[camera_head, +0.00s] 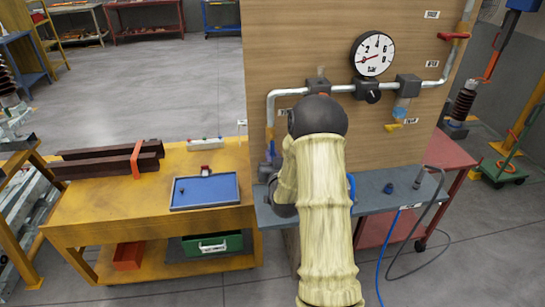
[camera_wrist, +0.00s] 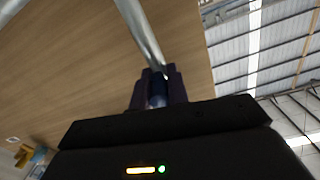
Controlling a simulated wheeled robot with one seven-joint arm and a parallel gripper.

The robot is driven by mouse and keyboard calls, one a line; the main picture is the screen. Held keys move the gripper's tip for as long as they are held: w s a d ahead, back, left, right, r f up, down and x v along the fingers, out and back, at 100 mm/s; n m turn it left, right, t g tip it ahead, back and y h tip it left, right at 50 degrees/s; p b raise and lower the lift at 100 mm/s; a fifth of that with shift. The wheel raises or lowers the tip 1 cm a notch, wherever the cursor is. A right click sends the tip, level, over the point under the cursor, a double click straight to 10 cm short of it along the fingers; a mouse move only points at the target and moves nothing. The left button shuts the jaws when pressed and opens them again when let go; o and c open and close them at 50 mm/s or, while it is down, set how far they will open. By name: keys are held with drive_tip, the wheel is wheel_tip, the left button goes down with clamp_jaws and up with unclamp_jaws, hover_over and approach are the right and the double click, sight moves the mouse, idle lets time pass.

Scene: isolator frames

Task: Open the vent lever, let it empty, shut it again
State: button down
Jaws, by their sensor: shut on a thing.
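In the wrist view my gripper (camera_wrist: 159,88) has its dark jaws shut on a blue part (camera_wrist: 157,95) at the end of a grey pipe (camera_wrist: 140,30). I cannot tell whether this part is the vent lever. In the head view my arm hides the gripper; a blue piece (camera_head: 272,152) shows below the left pipe. A yellow lever (camera_head: 393,127) sits under the right-hand valve branch, and a red lever (camera_head: 453,36) sits on the pipe at upper right. The round gauge (camera_head: 372,54) has a red needle pointing left and slightly down. The small labels are unreadable.
A wooden panel (camera_head: 300,45) carries the pipework above a grey shelf (camera_head: 375,200). A yellow bench (camera_head: 100,205) with a blue tray (camera_head: 205,191) and dark beams (camera_head: 85,165) stands left. A blue hose (camera_head: 386,250) and grey cable (camera_head: 437,205) hang at right.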

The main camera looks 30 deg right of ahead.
drive_tip(key=shift+d, duration=0.25)
idle(0.6)
